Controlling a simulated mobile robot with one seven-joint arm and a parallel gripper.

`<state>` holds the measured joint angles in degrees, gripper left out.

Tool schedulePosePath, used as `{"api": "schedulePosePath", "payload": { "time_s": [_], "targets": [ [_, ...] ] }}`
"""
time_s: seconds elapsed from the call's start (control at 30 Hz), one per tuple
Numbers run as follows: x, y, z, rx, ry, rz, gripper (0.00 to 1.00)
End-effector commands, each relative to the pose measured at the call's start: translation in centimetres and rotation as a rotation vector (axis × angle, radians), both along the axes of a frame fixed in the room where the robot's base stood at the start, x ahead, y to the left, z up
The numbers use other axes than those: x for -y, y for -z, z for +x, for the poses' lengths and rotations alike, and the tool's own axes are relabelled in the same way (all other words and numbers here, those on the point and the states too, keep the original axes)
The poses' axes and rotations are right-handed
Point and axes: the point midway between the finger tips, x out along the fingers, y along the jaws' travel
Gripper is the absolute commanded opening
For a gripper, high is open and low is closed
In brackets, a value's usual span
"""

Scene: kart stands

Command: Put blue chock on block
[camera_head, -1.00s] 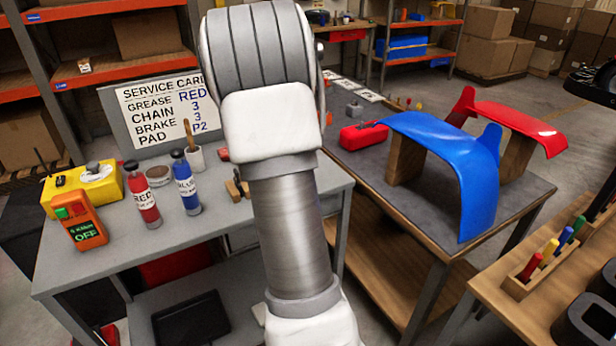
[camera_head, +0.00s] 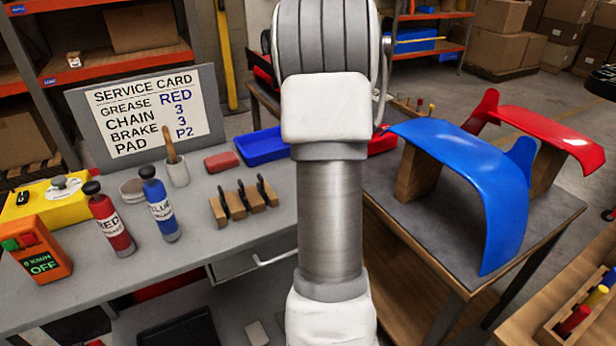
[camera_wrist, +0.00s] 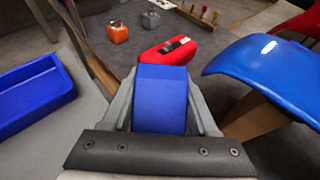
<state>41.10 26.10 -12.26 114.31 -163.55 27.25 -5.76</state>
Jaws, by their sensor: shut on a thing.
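In the wrist view, my gripper (camera_wrist: 162,78) is shut on the blue chock (camera_wrist: 160,105), a plain blue block-shaped piece between its two grey fingers. In the head view, my own arm hides the gripper and the chock. I cannot tell which block the task names.
A blue tray (camera_wrist: 35,93) lies left of my gripper in the wrist view. The grey bench (camera_head: 130,270) holds bottles, a service card (camera_head: 148,112) and a wooden rack (camera_head: 243,205). A red fender (camera_head: 545,135) stands behind the blue one. Orange (camera_wrist: 117,32) and grey (camera_wrist: 150,19) pieces lie farther back.

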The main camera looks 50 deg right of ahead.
Motion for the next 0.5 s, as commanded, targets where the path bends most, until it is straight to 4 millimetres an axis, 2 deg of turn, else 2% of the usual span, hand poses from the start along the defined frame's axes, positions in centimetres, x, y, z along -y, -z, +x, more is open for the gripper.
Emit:
{"api": "schedulePosePath", "payload": {
  "time_s": [0.27, 0.5],
  "targets": [
    [-0.3, 0.2, 0.2, 0.0, 0.0, 0.001, 0.0],
    [-2.9, 1.8, 1.1, -0.002, -0.004, 0.002, 0.0]
  ]
}}
